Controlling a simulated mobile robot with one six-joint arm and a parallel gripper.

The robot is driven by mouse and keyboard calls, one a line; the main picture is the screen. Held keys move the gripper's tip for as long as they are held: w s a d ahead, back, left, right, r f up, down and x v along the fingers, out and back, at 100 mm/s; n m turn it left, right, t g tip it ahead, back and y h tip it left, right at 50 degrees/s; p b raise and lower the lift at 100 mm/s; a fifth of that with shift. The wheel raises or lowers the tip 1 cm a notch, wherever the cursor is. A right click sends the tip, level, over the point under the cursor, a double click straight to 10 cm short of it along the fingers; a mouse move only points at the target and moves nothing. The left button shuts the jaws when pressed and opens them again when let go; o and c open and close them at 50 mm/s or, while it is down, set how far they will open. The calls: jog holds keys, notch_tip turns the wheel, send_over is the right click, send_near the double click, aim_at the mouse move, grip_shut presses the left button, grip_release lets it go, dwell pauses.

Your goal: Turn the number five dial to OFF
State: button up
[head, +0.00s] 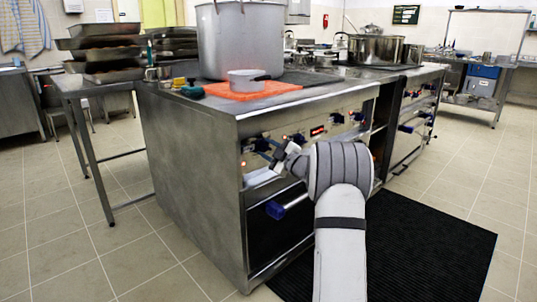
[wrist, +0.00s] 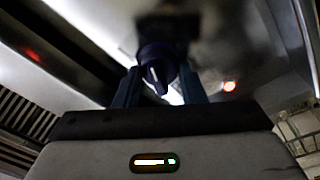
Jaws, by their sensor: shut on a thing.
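A dark blue dial (wrist: 156,76) with a white pointer line sits between the two fingers of my gripper (wrist: 160,70) in the wrist view. The fingers are shut on it from both sides. In the head view my gripper (head: 270,151) reaches the left end of the stove's front panel (head: 318,128), where the held dial is largely hidden by the fingers. Other dials (head: 337,118) stand along the panel to the right. I cannot read any dial numbers or the OFF mark.
A blue oven handle (head: 287,206) sticks out below my gripper. A large stockpot (head: 240,40) and a small saucepan (head: 247,80) stand on the stove top. A red display (head: 317,131) glows on the panel. A black mat (head: 425,245) covers the floor in front.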

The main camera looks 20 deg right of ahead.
jog(key=n, duration=0.3)
jog(key=n+y, duration=0.1)
jog(key=n, duration=0.2)
jog(key=shift+d+f+g, duration=0.1)
jog(key=shift+d+g, duration=0.05)
jog(key=shift+g, duration=0.15)
jog(key=n, duration=0.6)
jog(key=shift+n+g, duration=0.4)
jog(key=n, duration=0.6)
jog(key=shift+d+g, duration=0.1)
jog(key=shift+g, duration=0.3)
jog(key=n, duration=0.5)
jog(key=shift+h, duration=0.3)
jog(key=o, duration=1)
